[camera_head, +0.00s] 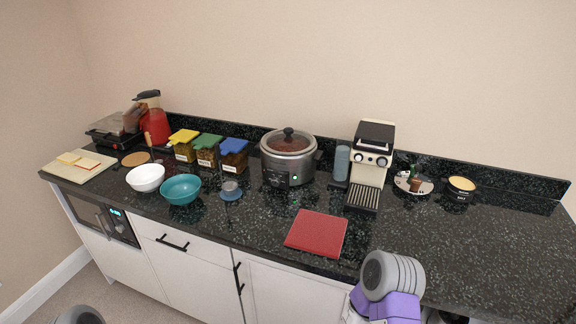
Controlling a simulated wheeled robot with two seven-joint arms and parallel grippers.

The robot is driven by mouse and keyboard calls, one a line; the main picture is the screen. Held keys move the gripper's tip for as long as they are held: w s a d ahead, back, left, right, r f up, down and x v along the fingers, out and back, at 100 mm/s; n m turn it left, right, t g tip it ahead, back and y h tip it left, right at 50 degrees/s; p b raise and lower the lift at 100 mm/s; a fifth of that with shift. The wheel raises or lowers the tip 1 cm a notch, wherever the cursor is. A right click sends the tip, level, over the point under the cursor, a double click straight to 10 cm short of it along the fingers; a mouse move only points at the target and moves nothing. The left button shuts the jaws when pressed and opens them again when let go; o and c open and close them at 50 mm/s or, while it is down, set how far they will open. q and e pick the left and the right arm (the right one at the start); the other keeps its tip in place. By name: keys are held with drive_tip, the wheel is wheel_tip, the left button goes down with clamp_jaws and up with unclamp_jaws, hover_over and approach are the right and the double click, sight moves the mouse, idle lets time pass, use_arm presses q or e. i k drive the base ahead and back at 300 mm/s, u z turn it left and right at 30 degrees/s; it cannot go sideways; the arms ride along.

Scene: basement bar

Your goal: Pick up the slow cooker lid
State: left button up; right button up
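The slow cooker lid (300,145) is a clear, dark-tinted glass dome with a black knob on top. It sits on the silver slow cooker (296,171) at the back middle of the counter. Reddish contents seem to show through the glass. A grey rounded part of my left arm shows at the bottom left edge. Grey and purple parts of my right arm show at the bottom right, in front of the counter. Neither gripper's fingers are in view, and nothing of mine touches the lid.
Spice jars with coloured lids (206,151) stand left of the cooker, and a grey-blue bottle (341,163) and coffee machine (371,160) stand right. A red board (317,233) lies in front. Bowls (181,190) sit at left. The right counter (470,240) is mostly clear.

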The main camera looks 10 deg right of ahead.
sight(287, 142)
drive_tip(key=u, duration=0.35)
drive_tip(key=k, duration=0.5)
drive_tip(key=u, duration=1.1)
drive_tip(key=i, duration=0.9)
drive_tip(key=z, duration=0.95)
drive_tip(key=i, duration=0.5)
drive_tip(key=z, duration=0.6)
